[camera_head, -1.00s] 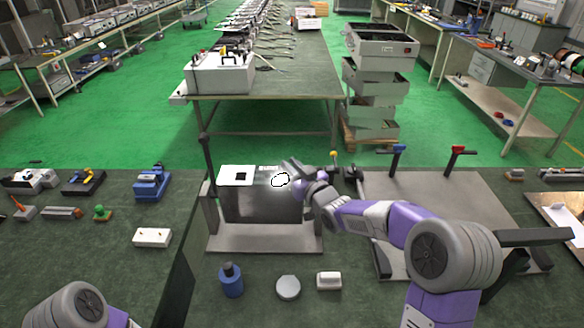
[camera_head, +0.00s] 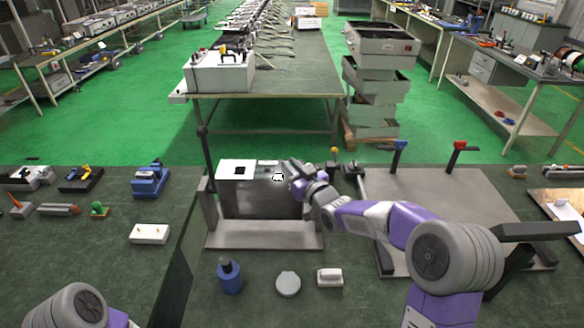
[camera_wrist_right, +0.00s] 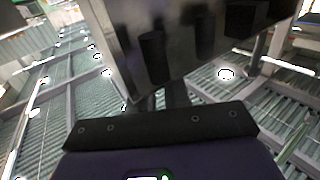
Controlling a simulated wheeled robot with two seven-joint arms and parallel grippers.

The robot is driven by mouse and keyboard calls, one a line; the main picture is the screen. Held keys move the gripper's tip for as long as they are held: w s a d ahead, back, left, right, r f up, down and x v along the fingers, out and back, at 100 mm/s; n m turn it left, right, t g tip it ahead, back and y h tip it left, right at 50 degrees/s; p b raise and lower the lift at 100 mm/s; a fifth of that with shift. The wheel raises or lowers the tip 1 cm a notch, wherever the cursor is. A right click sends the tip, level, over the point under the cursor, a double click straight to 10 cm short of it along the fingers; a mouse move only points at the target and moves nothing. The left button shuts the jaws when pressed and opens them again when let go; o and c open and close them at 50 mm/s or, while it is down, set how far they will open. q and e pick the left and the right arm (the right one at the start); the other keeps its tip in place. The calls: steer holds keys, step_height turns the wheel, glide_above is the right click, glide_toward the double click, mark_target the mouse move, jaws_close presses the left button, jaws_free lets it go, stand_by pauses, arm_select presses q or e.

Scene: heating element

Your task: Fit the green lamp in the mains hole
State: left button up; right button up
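A small green piece (camera_head: 100,209), which looks like the green lamp, stands on the left table. The heating-element box (camera_head: 262,199) has a dark front and a pale top panel with a black square opening (camera_head: 240,170); I cannot tell which opening is the mains hole. My right gripper (camera_head: 288,170) is at the box's right end, small and partly hidden in the head view. The right wrist view shows the shiny dark box (camera_wrist_right: 195,45) close over the fingers (camera_wrist_right: 165,97). Whether they grip it is unclear. My left gripper is out of frame.
A blue bottle-like part (camera_head: 230,278), a round grey disc (camera_head: 288,284) and a white block (camera_head: 329,276) lie in front of the box. A grey fixture plate (camera_head: 430,205) with blue and red handles stands to the right. Other parts lie on the left table.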

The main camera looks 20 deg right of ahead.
steer(key=o, duration=0.5)
steer(key=shift+s, duration=0.1)
steer(key=shift+v, duration=3.7)
steer(key=shift+d+r, duration=0.1)
